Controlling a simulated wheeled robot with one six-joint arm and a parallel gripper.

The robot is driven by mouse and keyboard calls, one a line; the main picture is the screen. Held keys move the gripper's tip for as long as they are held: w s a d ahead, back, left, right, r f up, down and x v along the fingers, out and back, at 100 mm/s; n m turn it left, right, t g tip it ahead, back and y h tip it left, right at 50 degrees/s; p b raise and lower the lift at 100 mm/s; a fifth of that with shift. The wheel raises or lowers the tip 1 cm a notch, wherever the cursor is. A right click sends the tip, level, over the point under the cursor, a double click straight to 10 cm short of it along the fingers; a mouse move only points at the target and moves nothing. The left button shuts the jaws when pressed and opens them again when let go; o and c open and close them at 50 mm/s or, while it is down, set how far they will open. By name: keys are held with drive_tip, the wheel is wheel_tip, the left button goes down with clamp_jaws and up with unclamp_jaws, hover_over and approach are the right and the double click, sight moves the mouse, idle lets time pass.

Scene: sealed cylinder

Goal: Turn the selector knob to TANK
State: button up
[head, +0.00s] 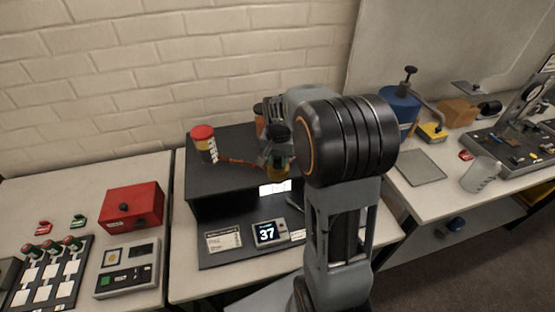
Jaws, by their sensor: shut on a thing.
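My gripper (277,158) is over the front part of the black bench unit (222,172), right of the cylinder. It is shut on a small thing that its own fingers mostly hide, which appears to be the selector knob. The knob's pointer and the TANK marking cannot be made out. A cylinder with a red cap and a yellow band (204,145) stands upright on the unit's left side. A red hose (238,161) runs from it toward my gripper. A small display (267,234) in front of the unit reads 37.
A red box (132,206), a grey device (127,268) and a panel with several red-topped switches (48,272) are on the left bench. On the right bench are a blue container (400,105), a grey plate (421,167) and a clear cup (481,175). My arm covers the unit's right side.

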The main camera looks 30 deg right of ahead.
sight(278, 161)
drive_tip(key=shift+m, duration=0.5)
drive_tip(key=o, duration=0.9)
drive_tip(key=shift+r, duration=0.1)
wheel_tip(278, 161, up, 14)
drive_tip(key=shift+f+b, duration=0.15)
drive_tip(key=shift+b, duration=0.15)
idle(0.5)
